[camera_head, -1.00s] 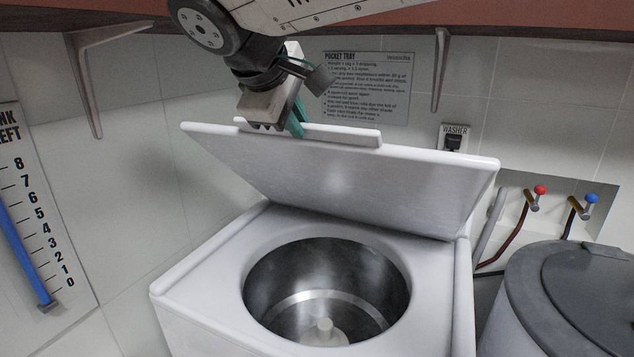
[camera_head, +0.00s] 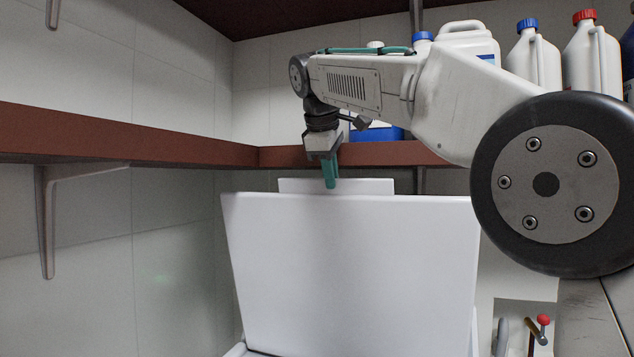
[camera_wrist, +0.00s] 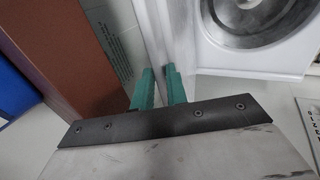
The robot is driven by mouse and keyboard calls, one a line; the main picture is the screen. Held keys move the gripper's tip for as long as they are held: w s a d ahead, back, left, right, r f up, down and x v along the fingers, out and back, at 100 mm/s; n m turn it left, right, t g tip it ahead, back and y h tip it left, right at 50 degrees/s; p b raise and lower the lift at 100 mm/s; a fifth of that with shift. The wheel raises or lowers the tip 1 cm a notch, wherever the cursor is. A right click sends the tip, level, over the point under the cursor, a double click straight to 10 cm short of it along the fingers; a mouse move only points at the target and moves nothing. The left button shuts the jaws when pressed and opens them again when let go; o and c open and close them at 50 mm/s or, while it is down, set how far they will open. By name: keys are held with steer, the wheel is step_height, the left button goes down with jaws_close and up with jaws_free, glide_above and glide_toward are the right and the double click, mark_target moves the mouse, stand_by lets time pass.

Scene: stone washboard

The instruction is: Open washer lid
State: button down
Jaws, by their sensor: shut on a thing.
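The white washer lid (camera_head: 350,265) stands raised and close to upright in the head view. A raised strip (camera_head: 370,186) shows along its top edge. My gripper (camera_head: 330,184), with green fingers, is at that top edge and shut on the lid. In the wrist view the gripper's fingers (camera_wrist: 160,88) straddle the lid's edge (camera_wrist: 154,45), which is seen nearly edge-on. The washer's round drum opening (camera_wrist: 250,15) shows at the top right of the wrist view. In the head view the lid hides most of the washer body.
A reddish-brown shelf (camera_head: 110,137) runs along the walls, close behind and above the lid. White bottles (camera_head: 540,60) stand on it at the right. A metal bracket (camera_head: 47,220) hangs at the left. A red-knobbed tap (camera_head: 543,320) is at the lower right.

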steer(key=shift+w+d+f, duration=0.1)
steer(key=shift+w+d, duration=0.15)
steer(key=shift+w, duration=0.1)
steer(key=c, duration=1.5)
jaws_free()
steer(key=shift+s+a, duration=0.1)
steer(key=shift+a, duration=0.05)
steer(key=v, duration=0.7)
steer(key=shift+s+a+r, duration=0.1)
steer(key=shift+s+r, duration=0.05)
steer(key=shift+r, duration=0.25)
